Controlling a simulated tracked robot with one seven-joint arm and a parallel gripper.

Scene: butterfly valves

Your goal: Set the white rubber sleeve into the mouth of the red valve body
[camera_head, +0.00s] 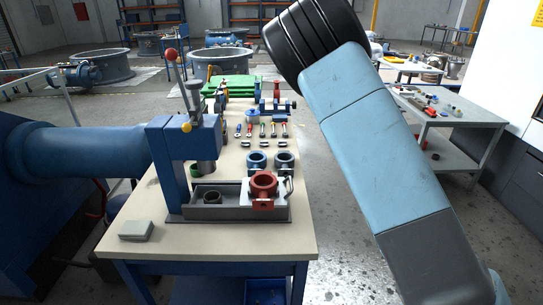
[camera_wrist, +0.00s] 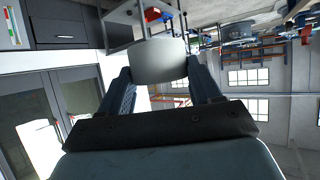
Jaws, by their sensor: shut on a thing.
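The red valve body (camera_head: 263,194) sits on a pale block at the front of the workbench in the head view. Its round mouth faces up and looks empty. My gripper (camera_wrist: 159,72) is shut on the white rubber sleeve (camera_wrist: 157,60) in the wrist view. The sleeve is held between the two fingertips, tilted in the picture, and its far side is hidden. My arm crosses the right of the head view, away from the valve body. My gripper and the sleeve are not seen in the head view.
A blue press (camera_head: 169,165) with a red-knobbed lever stands left of the valve body. Two blue-grey valve bodies (camera_head: 257,161) stand behind.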

